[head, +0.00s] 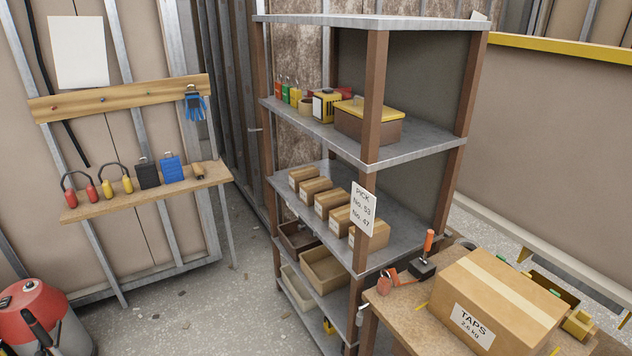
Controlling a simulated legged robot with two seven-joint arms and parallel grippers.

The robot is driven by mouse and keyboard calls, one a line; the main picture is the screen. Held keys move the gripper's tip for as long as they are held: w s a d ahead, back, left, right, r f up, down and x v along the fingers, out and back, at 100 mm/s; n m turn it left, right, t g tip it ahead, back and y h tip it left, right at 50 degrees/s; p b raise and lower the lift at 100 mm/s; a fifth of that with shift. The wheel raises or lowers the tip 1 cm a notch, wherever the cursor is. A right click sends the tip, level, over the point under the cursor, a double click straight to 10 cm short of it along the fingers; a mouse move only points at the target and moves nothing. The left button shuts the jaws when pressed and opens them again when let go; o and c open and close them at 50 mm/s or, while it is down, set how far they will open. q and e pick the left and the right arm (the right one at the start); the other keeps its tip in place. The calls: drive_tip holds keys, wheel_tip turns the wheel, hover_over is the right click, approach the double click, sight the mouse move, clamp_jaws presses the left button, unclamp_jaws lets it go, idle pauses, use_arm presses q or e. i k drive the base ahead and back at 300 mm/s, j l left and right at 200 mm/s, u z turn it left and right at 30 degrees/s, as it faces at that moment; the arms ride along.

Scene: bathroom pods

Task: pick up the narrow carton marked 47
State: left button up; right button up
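Several small brown cartons stand in a row on the middle shelf of the rack, from the far carton (303,177) past the middle carton (333,203) to the nearest carton (354,238). I cannot read any number on them, so I cannot tell which is marked 47. The nearest one is partly hidden by the front post and its sign. The white sign (363,209) reads "PICK No. 53 No. 47". Neither of my grippers is in view.
A rack (412,157) holds bins below the cartons. A workbench (404,303) with a large TAPS box (490,300) stands right of it. A wall shelf (148,194) with ear defenders is at left.

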sight(308, 188)
drive_tip(key=i+j+z, duration=0.1)
drive_tip(key=i+j, duration=0.75)
drive_tip(key=i+j+z, duration=0.15)
drive_tip(key=i+j, duration=0.7)
drive_tip(key=j, duration=0.15)
